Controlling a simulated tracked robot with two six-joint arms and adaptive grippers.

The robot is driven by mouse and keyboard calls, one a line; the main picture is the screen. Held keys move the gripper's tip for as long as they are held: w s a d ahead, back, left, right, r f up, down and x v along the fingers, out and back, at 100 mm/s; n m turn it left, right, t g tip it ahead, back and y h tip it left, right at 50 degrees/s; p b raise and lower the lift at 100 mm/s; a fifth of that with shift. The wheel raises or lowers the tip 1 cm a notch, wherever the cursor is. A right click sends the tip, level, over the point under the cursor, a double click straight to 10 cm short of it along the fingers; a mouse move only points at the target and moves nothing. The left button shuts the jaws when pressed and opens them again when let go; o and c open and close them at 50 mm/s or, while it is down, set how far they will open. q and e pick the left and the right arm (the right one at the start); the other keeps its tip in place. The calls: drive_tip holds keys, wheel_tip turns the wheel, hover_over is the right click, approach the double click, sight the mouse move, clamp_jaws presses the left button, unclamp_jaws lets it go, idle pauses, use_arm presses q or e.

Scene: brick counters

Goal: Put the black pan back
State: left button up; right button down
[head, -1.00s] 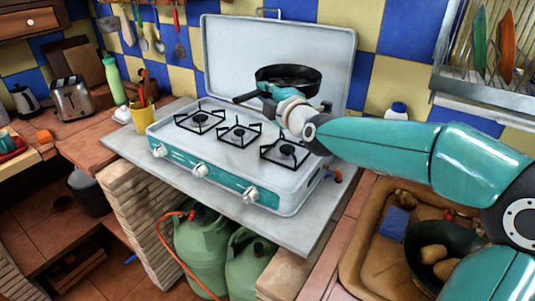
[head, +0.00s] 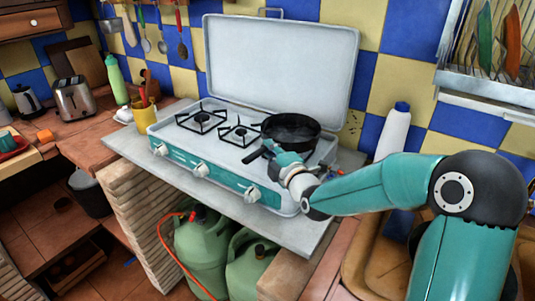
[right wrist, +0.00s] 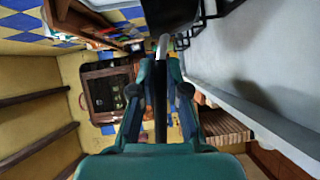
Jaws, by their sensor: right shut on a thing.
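The black pan (head: 292,128) is over the right burner of the white and teal camping stove (head: 222,164), and it hides that burner almost entirely. It looks about level; I cannot tell whether its base touches the burner. My right gripper (head: 270,150) is shut on the pan's handle, at the pan's front left. In the right wrist view the dark handle (right wrist: 160,112) runs between the fingers (right wrist: 160,80), with part of the dark pan at the top. My left gripper is not in view.
The left (head: 201,119) and middle (head: 239,134) burners are bare. The stove's raised lid (head: 280,65) stands behind. A white bottle with a blue cap (head: 393,132) is to the right, behind my right arm. A yellow cup (head: 144,116) stands at the left.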

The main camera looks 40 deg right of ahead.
drive_tip(key=shift+d+f, duration=0.1)
drive_tip(key=shift+f, duration=0.15)
drive_tip(key=shift+f+b, duration=0.25)
drive_tip(key=shift+b, duration=0.1)
drive_tip(key=c, duration=1.6)
unclamp_jaws()
drive_tip(key=shift+f, duration=0.2)
drive_tip(key=o, duration=0.4)
drive_tip(key=shift+r, duration=0.1)
drive_tip(key=shift+r, duration=0.1)
